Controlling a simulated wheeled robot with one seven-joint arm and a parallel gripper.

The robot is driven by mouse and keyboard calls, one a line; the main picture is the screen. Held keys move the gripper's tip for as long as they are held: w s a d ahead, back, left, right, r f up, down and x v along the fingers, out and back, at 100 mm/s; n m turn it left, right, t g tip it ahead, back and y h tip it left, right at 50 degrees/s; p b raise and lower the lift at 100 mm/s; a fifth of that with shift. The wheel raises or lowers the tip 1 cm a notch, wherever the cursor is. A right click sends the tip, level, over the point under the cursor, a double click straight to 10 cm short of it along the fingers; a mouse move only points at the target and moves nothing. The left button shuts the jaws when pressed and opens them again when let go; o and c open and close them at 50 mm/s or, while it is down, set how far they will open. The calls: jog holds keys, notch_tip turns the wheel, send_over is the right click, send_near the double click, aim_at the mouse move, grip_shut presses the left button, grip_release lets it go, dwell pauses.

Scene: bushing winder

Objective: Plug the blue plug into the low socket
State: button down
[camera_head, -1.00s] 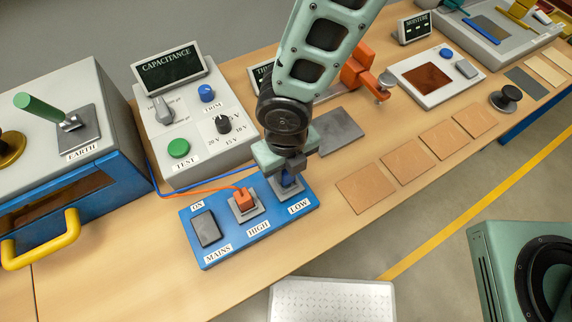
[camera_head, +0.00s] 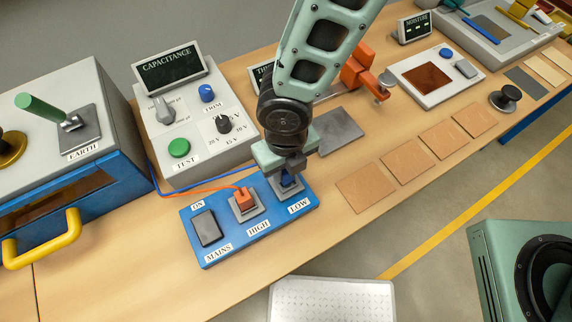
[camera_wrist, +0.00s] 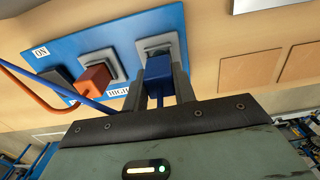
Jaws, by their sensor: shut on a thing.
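The blue plug (camera_wrist: 159,68) is between the fingers of my gripper (camera_wrist: 162,85) in the wrist view, with its blue cable trailing back toward me. In the head view my gripper (camera_head: 289,170) is over the low socket (camera_head: 284,192), on the blue panel (camera_head: 225,247). The blue plug (camera_head: 288,181) shows only partly below the fingers. In the wrist view the plug's front is at the grey frame of the low socket (camera_wrist: 157,44). I cannot tell how deep the plug sits. The orange plug (camera_head: 243,200) stands in the high socket beside it.
A mains switch (camera_head: 206,228) is at the panel's left. The capacitance tester (camera_head: 190,120) stands behind the panel. A grey plate (camera_head: 338,131) and several tan sheets (camera_head: 365,187) lie to the right. Blue and orange cables run left of the panel.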

jog(key=shift+f+b, duration=0.85)
jog(key=shift+f, duration=0.35)
dwell(0.6)
jog(key=c, duration=1.4)
grip_release()
jog(key=shift+o, duration=0.2)
jog(key=o, duration=0.5)
jog(key=shift+o, duration=0.2)
notch_tip(320, 180, up, 17)
jog(key=shift+r, duration=0.2)
